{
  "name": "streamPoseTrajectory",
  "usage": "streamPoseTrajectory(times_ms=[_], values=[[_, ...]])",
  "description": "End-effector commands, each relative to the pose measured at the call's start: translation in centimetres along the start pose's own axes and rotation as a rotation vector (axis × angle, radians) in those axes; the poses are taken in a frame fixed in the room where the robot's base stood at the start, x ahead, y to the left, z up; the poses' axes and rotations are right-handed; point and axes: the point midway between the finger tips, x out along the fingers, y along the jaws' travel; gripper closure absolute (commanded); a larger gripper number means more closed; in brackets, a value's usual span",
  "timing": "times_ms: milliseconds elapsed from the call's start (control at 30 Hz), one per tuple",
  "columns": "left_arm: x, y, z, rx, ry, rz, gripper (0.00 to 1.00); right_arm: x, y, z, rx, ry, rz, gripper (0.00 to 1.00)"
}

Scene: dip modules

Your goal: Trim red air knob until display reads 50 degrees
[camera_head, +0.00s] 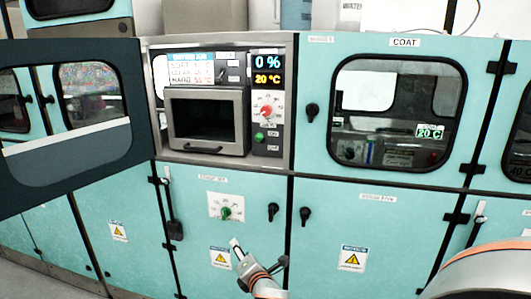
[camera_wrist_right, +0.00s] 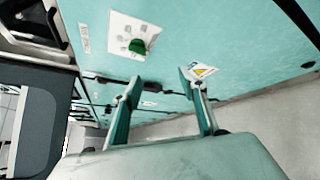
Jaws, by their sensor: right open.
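The red air knob (camera_head: 267,111) is on a white dial plate in the control strip, right of the small oven-like chamber. My right gripper (camera_head: 259,250) is in front of the lower doors, well below the red knob and touching nothing I can see. Its two fingers are spread and empty in the right wrist view (camera_wrist_right: 163,90). The red knob is outside the wrist view. My left gripper is not in view.
A green knob (camera_head: 225,212) on a dial plate is on the lower door, up and left of my gripper. A small green button (camera_head: 259,136) is below the red knob. An opened dark-framed door (camera_head: 75,125) stands left of the chamber. Black latches (camera_head: 305,216) protrude nearby.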

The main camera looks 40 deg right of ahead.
Motion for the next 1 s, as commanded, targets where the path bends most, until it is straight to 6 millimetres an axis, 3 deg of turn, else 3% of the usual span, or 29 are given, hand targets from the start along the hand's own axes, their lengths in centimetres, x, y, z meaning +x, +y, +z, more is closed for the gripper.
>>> streamPoseTrajectory(times_ms=[33,100,200,400,500,600,733,1000], values=[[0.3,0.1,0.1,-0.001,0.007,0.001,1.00,1.9,2.8,2.8,-0.130,-0.070,0.028,0.58],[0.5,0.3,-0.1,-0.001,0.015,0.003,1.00,3.6,6.4,6.8,-0.328,-0.174,0.040,0.58],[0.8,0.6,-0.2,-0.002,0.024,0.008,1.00,5.2,11.8,12.8,-0.596,-0.336,0.023,0.58],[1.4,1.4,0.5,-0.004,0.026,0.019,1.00,4.9,21.3,24.0,-1.021,-0.637,-0.116,0.58],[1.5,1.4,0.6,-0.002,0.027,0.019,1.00,3.9,24.4,27.8,-1.149,-0.737,-0.198,0.58],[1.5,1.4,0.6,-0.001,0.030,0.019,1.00,3.0,26.1,30.0,-1.223,-0.793,-0.257,0.58],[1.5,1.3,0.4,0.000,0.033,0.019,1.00,2.9,27.0,31.3,-1.257,-0.818,-0.287,0.58],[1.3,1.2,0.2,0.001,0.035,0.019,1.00,5.4,27.9,33.8,-1.257,-0.818,-0.288,0.58]])
